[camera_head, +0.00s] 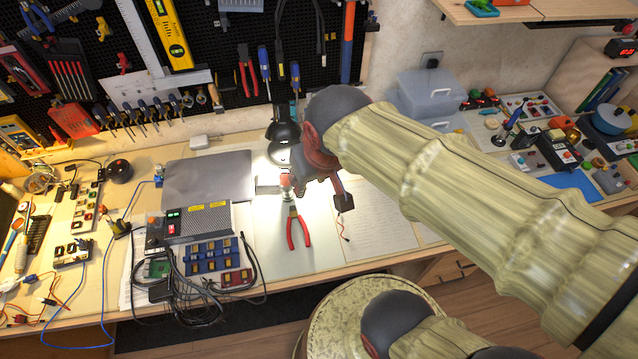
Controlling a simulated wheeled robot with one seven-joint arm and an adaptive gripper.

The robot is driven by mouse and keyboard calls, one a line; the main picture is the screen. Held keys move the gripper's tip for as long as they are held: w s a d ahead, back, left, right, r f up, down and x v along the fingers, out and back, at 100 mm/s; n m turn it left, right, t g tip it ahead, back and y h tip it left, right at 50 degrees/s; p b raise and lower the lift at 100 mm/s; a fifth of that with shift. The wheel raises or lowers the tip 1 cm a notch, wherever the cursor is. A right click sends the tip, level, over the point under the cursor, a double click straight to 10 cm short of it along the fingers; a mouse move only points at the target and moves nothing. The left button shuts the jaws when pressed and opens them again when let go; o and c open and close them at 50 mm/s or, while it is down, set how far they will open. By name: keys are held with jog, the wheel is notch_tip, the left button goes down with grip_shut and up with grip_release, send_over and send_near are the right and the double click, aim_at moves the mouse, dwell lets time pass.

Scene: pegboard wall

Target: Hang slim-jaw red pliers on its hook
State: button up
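The slim-jaw red pliers (299,232) lie on a pale sheet on the workbench, below the lamp. Their red handles point towards the front edge and their jaws point to the back. My gripper (317,195) is over the bench, just behind and to the right of the pliers. Its right finger, with a dark tip, stands out clearly. The other finger seems to be to the left, near the jaws, with a gap between them. I see nothing held. The black pegboard (215,60) rises behind the bench. I cannot pick out the empty hook for the pliers.
Another red-handled tool (247,70) hangs on the pegboard beside blue screwdrivers (265,72). A black lamp (283,132) stands close behind my gripper. A power supply (200,222) and cables lie left of the pliers. A clear bin (430,92) stands at the back right.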

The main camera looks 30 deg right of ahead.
jog(key=shift+n+t, duration=0.4)
jog(key=shift+t, duration=0.2)
jog(key=s+r, duration=0.1)
jog(key=s, duration=0.1)
jog(key=s+r, duration=0.2)
jog(key=shift+s+a+r, duration=0.1)
jog(key=shift+a+r, duration=0.05)
jog(key=shift+o, duration=0.2)
dwell(0.5)
